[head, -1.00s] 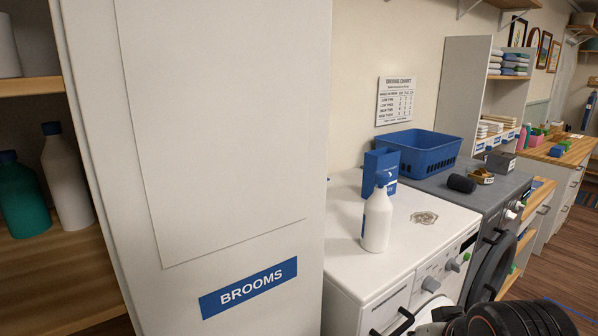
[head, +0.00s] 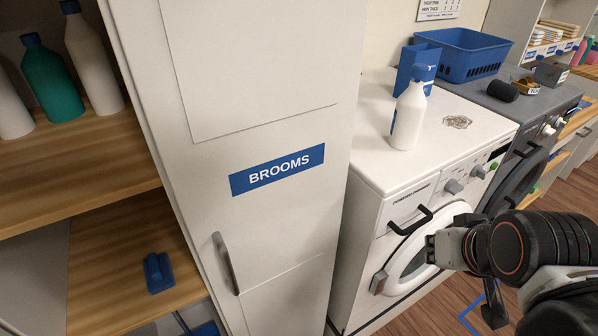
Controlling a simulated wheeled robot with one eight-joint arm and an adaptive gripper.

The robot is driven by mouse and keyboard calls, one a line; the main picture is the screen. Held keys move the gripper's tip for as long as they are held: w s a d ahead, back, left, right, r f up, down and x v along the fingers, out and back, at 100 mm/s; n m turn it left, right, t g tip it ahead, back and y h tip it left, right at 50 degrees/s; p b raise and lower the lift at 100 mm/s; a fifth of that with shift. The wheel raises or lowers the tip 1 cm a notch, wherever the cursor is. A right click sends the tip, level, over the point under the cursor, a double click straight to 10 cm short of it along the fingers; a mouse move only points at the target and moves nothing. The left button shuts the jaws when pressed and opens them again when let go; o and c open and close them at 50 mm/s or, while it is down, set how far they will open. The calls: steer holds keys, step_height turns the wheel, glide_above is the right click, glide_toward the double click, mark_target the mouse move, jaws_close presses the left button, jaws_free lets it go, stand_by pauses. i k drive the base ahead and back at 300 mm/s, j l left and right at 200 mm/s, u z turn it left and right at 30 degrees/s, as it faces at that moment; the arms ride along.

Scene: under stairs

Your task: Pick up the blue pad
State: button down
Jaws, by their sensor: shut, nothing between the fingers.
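A small dark blue object (head: 158,273), which may be the blue pad, lies on the lower wooden shelf at the left in the head view. It looks like a flat block with a raised part on top. My gripper (head: 436,249) is at the right, in front of the white washing machine's round door, far from the blue object. Its pale fingers are shut with nothing between them. The tall cabinet stands between my gripper and the blue object.
The tall white BROOMS cabinet (head: 240,90) has a vertical metal handle (head: 225,263). Bottles, one of them green (head: 52,80), stand on the shelf above the blue object.

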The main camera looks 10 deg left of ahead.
mark_target(158, 274)
steer(key=u, duration=1.95)
steer(key=i+l+u, duration=0.1)
steer(key=u, duration=0.4)
steer(key=l+u, duration=0.25)
steer(key=u, duration=0.25)
steer(key=l+u, duration=0.2)
steer(key=u, duration=0.3)
